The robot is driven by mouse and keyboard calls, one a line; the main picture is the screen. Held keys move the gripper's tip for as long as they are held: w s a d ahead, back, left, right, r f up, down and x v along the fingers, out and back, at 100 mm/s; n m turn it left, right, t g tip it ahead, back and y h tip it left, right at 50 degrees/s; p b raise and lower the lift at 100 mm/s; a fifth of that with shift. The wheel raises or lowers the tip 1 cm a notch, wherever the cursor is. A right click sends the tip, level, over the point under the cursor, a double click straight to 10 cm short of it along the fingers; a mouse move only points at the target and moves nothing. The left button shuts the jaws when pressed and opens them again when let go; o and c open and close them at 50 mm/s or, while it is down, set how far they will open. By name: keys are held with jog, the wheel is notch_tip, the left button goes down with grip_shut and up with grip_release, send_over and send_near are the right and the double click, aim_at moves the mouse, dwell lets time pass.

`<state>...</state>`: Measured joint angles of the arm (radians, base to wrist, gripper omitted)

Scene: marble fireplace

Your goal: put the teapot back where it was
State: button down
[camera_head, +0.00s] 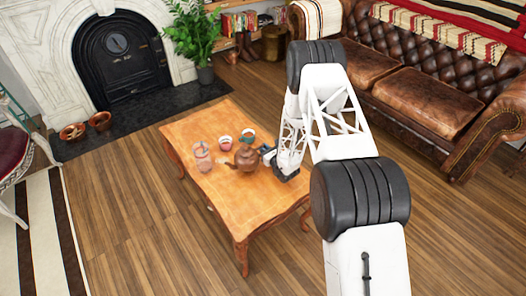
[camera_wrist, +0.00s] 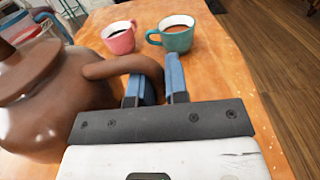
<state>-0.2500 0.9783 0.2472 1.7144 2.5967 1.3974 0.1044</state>
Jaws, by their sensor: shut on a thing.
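The brown teapot (camera_head: 245,159) is at the middle of the wooden table (camera_head: 240,207) in the head view, with its spout to the left. In the wrist view the teapot (camera_wrist: 50,108) fills the left side, and its handle runs between my fingers. My gripper (camera_head: 267,155) is to the right of the teapot, shut on its handle; its blue fingers (camera_wrist: 156,82) show in the wrist view. The teapot looks upright. I cannot tell whether its base touches the table.
A pink cup (camera_head: 225,143) and a teal cup (camera_head: 248,136) stand just behind the teapot, holding dark and brown liquid. A glass jar (camera_head: 203,160) stands left of it. The table's front part is clear. A leather sofa (camera_head: 430,90) is at the right.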

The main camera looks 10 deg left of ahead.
jog(key=shift+w, duration=0.15)
jog(key=shift+w+a, duration=0.25)
jog(key=shift+w, duration=0.3)
jog(key=shift+w+f, duration=0.15)
jog(key=shift+f, duration=1.6)
jog(key=c, duration=1.1)
grip_release()
jog(key=shift+f, duration=0.1)
jog(key=shift+v, duration=3.9)
